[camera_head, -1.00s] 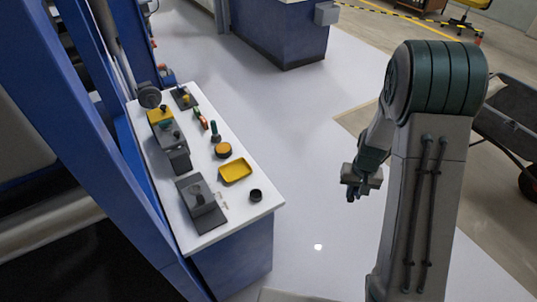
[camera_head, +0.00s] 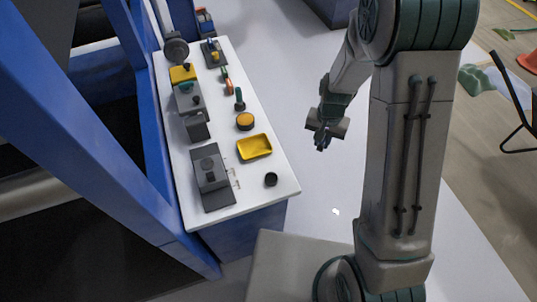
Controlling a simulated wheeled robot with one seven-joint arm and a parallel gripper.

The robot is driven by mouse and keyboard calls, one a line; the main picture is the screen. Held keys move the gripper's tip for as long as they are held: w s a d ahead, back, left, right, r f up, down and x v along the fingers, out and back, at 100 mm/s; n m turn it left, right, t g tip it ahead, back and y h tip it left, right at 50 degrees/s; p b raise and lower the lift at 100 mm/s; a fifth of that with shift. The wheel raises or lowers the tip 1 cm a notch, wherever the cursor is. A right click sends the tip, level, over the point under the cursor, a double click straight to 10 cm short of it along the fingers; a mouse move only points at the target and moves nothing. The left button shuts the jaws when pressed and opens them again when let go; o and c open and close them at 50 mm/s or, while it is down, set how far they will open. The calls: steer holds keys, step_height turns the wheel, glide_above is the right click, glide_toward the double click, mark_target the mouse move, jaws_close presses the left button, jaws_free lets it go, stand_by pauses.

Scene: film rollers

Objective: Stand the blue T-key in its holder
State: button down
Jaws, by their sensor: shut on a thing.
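My gripper (camera_head: 321,146) hangs over the open floor to the right of the white worktable (camera_head: 222,222), apart from it. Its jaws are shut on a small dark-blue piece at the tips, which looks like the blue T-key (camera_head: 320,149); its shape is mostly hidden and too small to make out. No other blue T-key shows on the table. I cannot tell which fixture is its holder. A dark grey block with a round top part (camera_head: 211,178) stands at the near end, and a small black round piece (camera_head: 270,179) sits near the right corner.
The floor between table and arm is clear.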

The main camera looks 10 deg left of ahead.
steer(key=s+a+r+m, duration=0.2)
steer(key=s+a+m, duration=0.2)
steer(key=s+a, duration=0.8)
steer(key=shift+w+a+f+b, duration=0.3)
steer(key=shift+f+b, duration=0.5)
steer(key=shift+f, duration=0.5)
steer(key=shift+w+a+f+b, duration=0.3)
steer(key=shift+f+b, duration=0.5)
steer(key=shift+f, duration=0.5)
steer(key=shift+w+a+f+b, duration=0.3)
steer(key=shift+f+b, duration=0.5)
steer(key=shift+f, duration=0.5)
steer(key=shift+f+b, duration=0.6)
steer(key=shift+f+b, duration=0.15)
steer(key=shift+b, duration=0.25)
steer(key=c, duration=0.9)
jaws_free()
steer(key=shift+o, duration=0.2)
